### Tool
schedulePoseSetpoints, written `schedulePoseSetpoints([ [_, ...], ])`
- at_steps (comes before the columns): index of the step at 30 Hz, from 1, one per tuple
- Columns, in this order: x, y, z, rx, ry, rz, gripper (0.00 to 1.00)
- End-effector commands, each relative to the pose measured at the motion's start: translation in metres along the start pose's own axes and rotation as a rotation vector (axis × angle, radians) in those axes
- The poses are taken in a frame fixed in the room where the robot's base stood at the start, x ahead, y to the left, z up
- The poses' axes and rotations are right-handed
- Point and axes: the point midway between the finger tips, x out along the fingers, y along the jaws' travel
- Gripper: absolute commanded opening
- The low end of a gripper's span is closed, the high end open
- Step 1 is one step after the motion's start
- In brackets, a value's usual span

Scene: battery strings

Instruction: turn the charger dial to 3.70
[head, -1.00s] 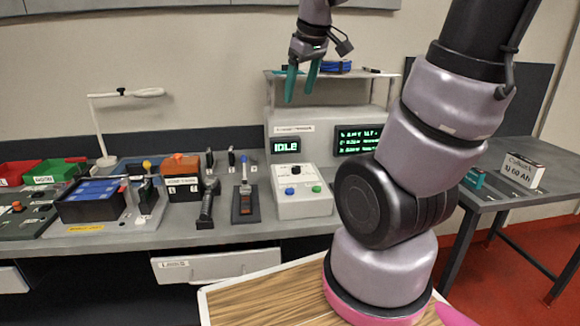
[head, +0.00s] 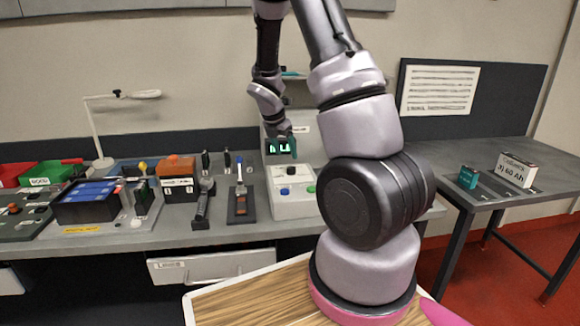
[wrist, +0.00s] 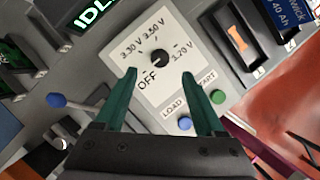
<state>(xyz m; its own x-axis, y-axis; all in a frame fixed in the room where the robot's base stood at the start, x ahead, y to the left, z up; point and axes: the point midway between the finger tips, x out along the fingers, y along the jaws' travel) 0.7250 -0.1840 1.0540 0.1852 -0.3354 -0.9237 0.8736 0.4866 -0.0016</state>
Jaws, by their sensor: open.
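The charger (head: 293,204) stands on the bench with a white sloped panel. Its black dial (wrist: 159,57) shows in the wrist view, ringed by the marks OFF, 3.30 V, 3.50 V and one at the right that looks like 3.70 V. A pale mark on the dial appears to face OFF. My gripper (wrist: 161,74) is open and empty, its green fingers pointing at the panel on either side of the dial's lower part in the picture. I cannot tell any contact. In the head view my gripper (head: 286,146) hangs before the charger's display, partly hiding it.
A blue button (wrist: 185,123) and a green button (wrist: 218,97) sit near my fingers on the panel. The IDLE display (wrist: 95,12) is at the upper left. Tools and a battery tray (head: 92,203) stand left of the charger. The right table (head: 440,155) is mostly clear.

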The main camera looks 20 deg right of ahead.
Motion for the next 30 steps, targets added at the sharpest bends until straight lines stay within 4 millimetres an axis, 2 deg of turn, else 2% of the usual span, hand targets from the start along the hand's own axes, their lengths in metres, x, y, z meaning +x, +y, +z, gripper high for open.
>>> schedulePoseSetpoints([
  [3,0.026,-0.001,-0.001,-0.001,0.001,-0.005,0.71],
  [10,0.061,0.000,0.000,0.002,0.001,-0.002,0.71],
  [15,0.072,0.000,0.000,0.002,0.001,0.000,0.71],
  [23,0.074,0.000,0.000,0.003,0.000,0.001,0.71],
  [24,0.074,0.000,0.000,0.003,0.000,0.000,0.67],
  [29,0.074,0.000,0.000,0.003,0.001,0.000,0.06],
  [30,0.073,0.000,0.000,0.003,0.001,0.000,0.00],
])
